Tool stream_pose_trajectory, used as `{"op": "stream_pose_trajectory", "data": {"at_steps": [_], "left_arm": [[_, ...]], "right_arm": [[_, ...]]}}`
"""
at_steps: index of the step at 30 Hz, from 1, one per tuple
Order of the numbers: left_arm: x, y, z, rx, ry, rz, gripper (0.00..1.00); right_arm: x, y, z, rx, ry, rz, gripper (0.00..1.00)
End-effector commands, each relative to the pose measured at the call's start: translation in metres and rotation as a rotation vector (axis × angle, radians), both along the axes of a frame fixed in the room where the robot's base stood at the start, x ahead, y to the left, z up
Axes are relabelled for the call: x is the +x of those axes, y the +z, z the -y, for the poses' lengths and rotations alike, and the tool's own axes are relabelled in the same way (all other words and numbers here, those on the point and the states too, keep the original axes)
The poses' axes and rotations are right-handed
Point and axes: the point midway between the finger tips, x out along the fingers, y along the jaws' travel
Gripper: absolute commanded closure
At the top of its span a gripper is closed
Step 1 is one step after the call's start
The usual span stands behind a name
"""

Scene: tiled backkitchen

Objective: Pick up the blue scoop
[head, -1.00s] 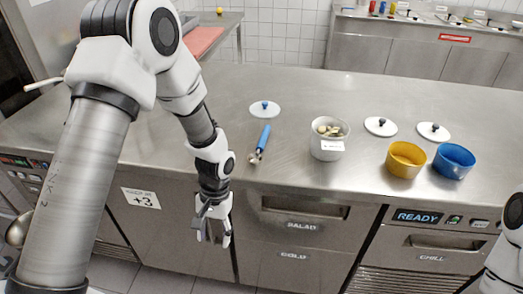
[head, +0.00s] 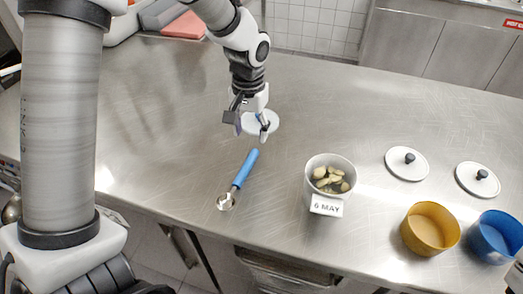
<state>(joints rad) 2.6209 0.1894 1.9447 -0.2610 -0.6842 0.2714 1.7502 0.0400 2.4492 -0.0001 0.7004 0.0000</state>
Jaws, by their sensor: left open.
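The blue scoop (head: 244,169) lies on the steel counter, with its blue handle pointing up and to the right and its metal bowl toward the front edge. My left gripper (head: 250,130) is open and empty, fingers pointing down, above the counter just beyond the handle's far end. It partly covers a white lid (head: 272,123) behind it. I cannot tell its exact height above the counter. My right gripper is not in view.
A white tub (head: 316,176) of pale pieces, labelled "6 MAY", stands right of the scoop. Further right are a yellow bowl (head: 430,229), a blue bowl (head: 496,237) and two white lids (head: 407,170) (head: 466,179). The counter (head: 150,135) left of the scoop is clear.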

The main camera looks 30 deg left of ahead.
Motion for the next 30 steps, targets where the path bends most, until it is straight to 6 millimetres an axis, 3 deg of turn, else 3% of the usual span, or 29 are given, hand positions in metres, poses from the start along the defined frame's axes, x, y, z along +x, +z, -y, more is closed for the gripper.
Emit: {"op": "stream_pose_trajectory", "data": {"at_steps": [8, 15, 23, 27, 28, 30], "left_arm": [[-0.004, -0.032, 0.002, 0.001, -0.001, -0.005, 0.44], [-0.009, -0.072, 0.008, 0.0, 0.0, -0.005, 0.44], [-0.009, -0.078, 0.008, 0.0, -0.001, -0.001, 0.44], [-0.009, -0.078, 0.008, 0.0, 0.0, -0.001, 0.93], [-0.009, -0.078, 0.008, 0.0, 0.0, -0.001, 1.0], [-0.009, -0.078, 0.008, 0.0, 0.0, -0.001, 1.0]], "right_arm": [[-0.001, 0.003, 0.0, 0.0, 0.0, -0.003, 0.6], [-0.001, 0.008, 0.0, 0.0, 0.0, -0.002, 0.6], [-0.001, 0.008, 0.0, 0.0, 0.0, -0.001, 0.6], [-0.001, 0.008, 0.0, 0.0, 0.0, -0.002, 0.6], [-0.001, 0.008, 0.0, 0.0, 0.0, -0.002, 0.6], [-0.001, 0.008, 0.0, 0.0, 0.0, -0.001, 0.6]]}}
